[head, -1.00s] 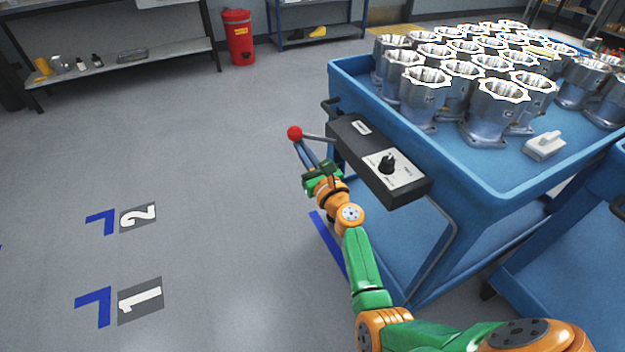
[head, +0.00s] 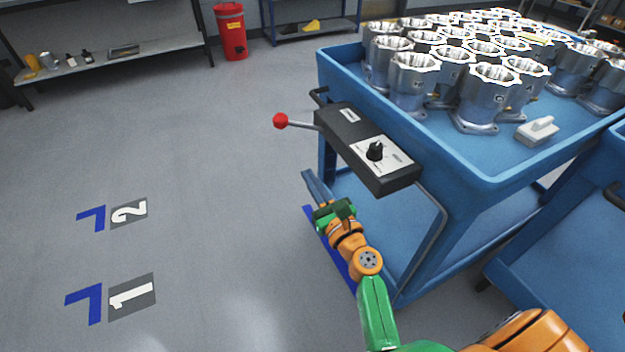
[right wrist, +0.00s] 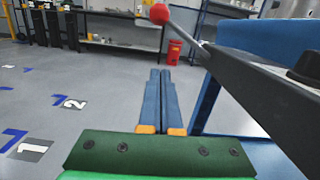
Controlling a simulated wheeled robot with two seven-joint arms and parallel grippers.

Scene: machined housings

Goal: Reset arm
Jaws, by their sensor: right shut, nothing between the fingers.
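My right gripper (head: 308,176) is shut and empty, below and a little right of the red ball in the head view. It also shows in the right wrist view (right wrist: 160,75), its two blue fingers side by side. A lever with a red ball knob (head: 280,121) sticks out to the left from a black control box (head: 340,140) on the blue cart (head: 500,180). The ball also shows in the right wrist view (right wrist: 159,14), above the fingertips. The fingers look apart from lever and ball. My left gripper is not in view.
Several silver machined housings (head: 412,80) stand on the cart's top, with a light grey part (head: 537,131) near its edge. Another blue cart (head: 570,245) is at the right. Floor marks 1 (head: 131,297) and 2 (head: 129,211) lie on open floor at left.

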